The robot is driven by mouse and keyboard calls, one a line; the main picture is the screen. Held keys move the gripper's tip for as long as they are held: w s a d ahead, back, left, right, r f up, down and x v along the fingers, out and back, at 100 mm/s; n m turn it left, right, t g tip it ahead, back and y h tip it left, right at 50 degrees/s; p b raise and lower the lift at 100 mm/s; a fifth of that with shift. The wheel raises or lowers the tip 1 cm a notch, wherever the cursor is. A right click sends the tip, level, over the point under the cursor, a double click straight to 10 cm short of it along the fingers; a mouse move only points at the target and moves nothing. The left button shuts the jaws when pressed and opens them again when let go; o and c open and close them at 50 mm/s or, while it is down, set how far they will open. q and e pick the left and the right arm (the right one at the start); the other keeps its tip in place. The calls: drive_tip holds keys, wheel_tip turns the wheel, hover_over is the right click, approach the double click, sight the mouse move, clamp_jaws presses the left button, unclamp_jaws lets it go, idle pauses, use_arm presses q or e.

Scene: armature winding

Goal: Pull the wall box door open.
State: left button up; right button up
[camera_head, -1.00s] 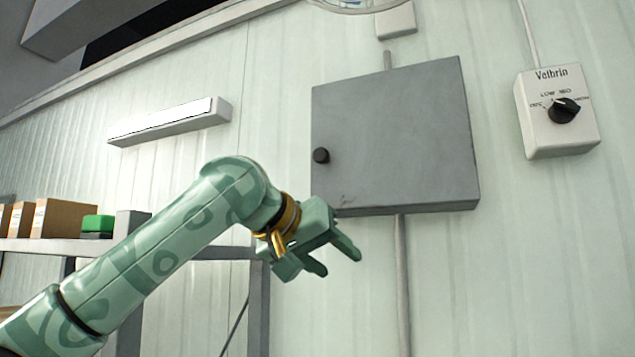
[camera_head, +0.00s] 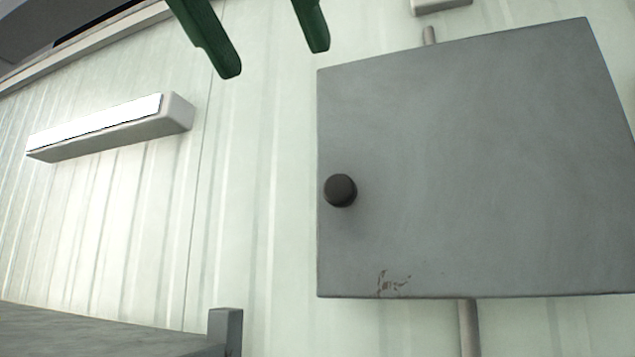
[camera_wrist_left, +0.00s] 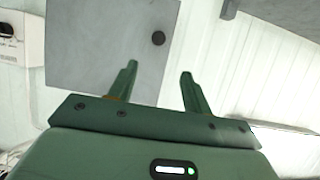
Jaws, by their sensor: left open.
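The grey wall box door (camera_head: 470,160) fills the right of the head view and looks shut. Its round black knob (camera_head: 340,190) sits near the door's left edge. My left gripper (camera_head: 275,58) shows only as two dark green fingers at the top, apart and empty, up and left of the knob. In the left wrist view, the open fingers (camera_wrist_left: 158,68) point toward the door (camera_wrist_left: 100,40), with the knob (camera_wrist_left: 158,38) beyond the gap between the tips. The fingers are not touching the knob. My right gripper is not in view.
A long white wall light (camera_head: 110,127) is at the left on the ribbed wall. A grey shelf (camera_head: 90,335) stands at the lower left. A conduit (camera_head: 469,330) runs down below the box. A white control box (camera_wrist_left: 22,38) shows in the left wrist view.

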use_arm(q)
drive_tip(key=p, duration=0.3)
approach(337, 183)
drive_tip(key=x, duration=0.7)
drive_tip(key=shift+w, duration=0.35)
drive_tip(key=shift+w+d+f, duration=0.2)
drive_tip(key=shift+w, duration=0.05)
drive_tip(key=shift+w+d+f, duration=0.1)
drive_tip(key=shift+w, duration=0.05)
drive_tip(key=shift+w+f, duration=0.15)
drive_tip(key=shift+w, duration=0.05)
drive_tip(key=c, duration=1)
clamp_jaws()
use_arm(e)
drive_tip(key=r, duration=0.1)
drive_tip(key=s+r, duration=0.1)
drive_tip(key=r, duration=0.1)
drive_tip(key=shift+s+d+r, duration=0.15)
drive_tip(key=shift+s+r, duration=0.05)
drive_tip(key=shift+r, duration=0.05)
